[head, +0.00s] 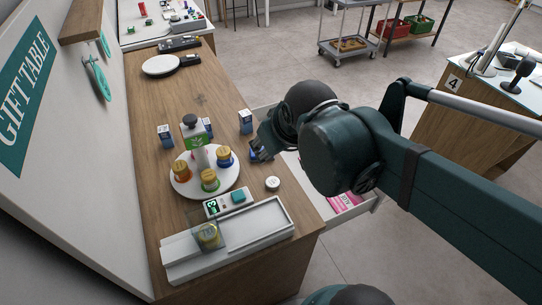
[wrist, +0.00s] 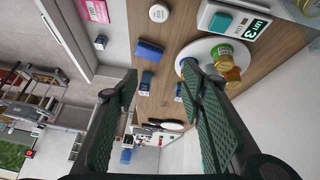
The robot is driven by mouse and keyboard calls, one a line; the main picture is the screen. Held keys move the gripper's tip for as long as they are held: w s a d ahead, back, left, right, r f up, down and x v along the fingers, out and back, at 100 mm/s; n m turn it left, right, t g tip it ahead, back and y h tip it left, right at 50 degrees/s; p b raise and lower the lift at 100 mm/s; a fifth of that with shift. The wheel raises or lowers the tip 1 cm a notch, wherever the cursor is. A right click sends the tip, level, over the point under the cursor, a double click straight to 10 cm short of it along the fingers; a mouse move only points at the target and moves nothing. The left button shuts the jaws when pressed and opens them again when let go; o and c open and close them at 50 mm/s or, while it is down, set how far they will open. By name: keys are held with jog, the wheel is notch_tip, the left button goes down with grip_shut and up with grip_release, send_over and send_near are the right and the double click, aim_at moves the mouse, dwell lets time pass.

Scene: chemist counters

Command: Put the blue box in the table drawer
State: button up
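A plain blue box (wrist: 150,51) lies on the wooden table near its drawer-side edge in the wrist view. In the head view a blue patch (head: 257,155) shows beside my gripper, partly hidden. Blue-and-white boxes also stand on the table (head: 165,135), (head: 245,121). The white table drawer (head: 294,160) is pulled open, largely behind my arm in the head view.
A sign wall borders the table's left.

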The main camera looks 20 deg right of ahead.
jog(key=shift+s+a+f+m+t, duration=0.15)
jog(key=shift+s+a+m, duration=0.1)
jog(key=shift+s, duration=0.25)
jog(key=shift+s+a+f+m+t, duration=0.1)
jog(key=shift+s+a+m, duration=0.2)
jog(key=shift+s, duration=0.25)
jog(key=shift+s+a+f+m+t, duration=0.15)
jog(key=shift+s+a+m, duration=0.1)
jog(key=shift+s, duration=0.25)
